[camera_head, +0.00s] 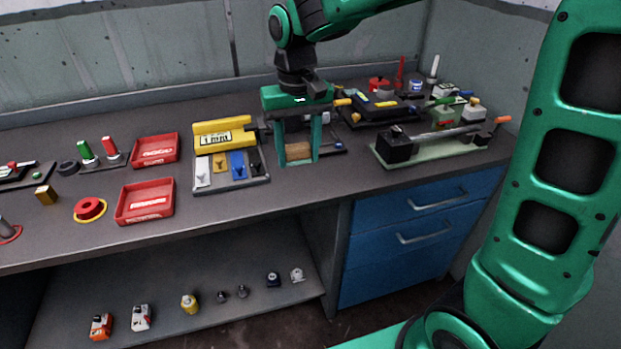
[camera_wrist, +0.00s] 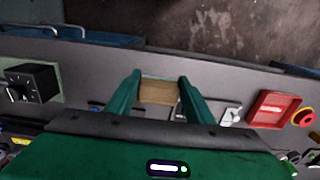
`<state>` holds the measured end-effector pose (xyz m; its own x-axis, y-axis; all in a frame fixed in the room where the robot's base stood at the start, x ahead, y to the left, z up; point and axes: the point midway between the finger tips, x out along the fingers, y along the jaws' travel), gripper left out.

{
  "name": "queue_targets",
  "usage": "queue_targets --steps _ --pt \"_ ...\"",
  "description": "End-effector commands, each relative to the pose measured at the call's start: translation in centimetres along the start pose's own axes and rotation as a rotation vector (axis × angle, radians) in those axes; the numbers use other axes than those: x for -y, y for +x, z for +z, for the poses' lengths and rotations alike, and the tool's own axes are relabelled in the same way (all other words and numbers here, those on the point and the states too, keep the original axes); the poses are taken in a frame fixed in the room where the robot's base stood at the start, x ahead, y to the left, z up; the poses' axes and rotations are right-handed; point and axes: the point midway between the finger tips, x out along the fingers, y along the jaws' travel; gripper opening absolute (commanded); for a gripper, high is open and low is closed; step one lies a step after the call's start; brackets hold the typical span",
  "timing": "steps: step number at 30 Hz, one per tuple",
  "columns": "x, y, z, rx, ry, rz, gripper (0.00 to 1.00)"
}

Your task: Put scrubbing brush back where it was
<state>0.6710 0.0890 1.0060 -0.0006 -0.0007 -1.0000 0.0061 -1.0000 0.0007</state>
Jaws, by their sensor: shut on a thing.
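My gripper (camera_head: 299,158) is green and points down over the workbench. Its fingers are shut on a tan, wooden-looking block, the scrubbing brush (camera_head: 299,151). In the wrist view the brush (camera_wrist: 159,91) lies between the two fingertips of my gripper (camera_wrist: 160,88). The brush is just right of the tool tray with the yellow block. I cannot tell whether it touches the bench top. Its bristles are not clearly visible.
The tray (camera_head: 252,183) with a yellow block and small coloured pieces is close on the left. A green-based fixture (camera_head: 439,150) stands right, with a black tray (camera_head: 378,108) behind. Red bins (camera_head: 146,217) stand left. Bare bench (camera_head: 340,180) lies in front of my gripper.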

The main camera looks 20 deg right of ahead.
Motion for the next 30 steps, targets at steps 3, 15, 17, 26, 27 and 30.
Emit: queue_targets --steps 3,15,17,26,27,30 --pt "-1.6 1.1 -0.8 0.003 0.010 0.001 0.27" --pt "-8.7 5.7 -3.9 0.003 0.008 0.001 0.27" --pt "-9.4 6.1 -4.2 0.003 0.008 0.001 0.27" --pt "-10.6 7.5 -4.7 0.002 0.006 0.000 0.27" --pt "-10.6 8.0 -4.7 0.002 0.006 0.000 0.27" --pt "-10.5 9.5 -4.7 0.004 0.006 0.000 0.27"
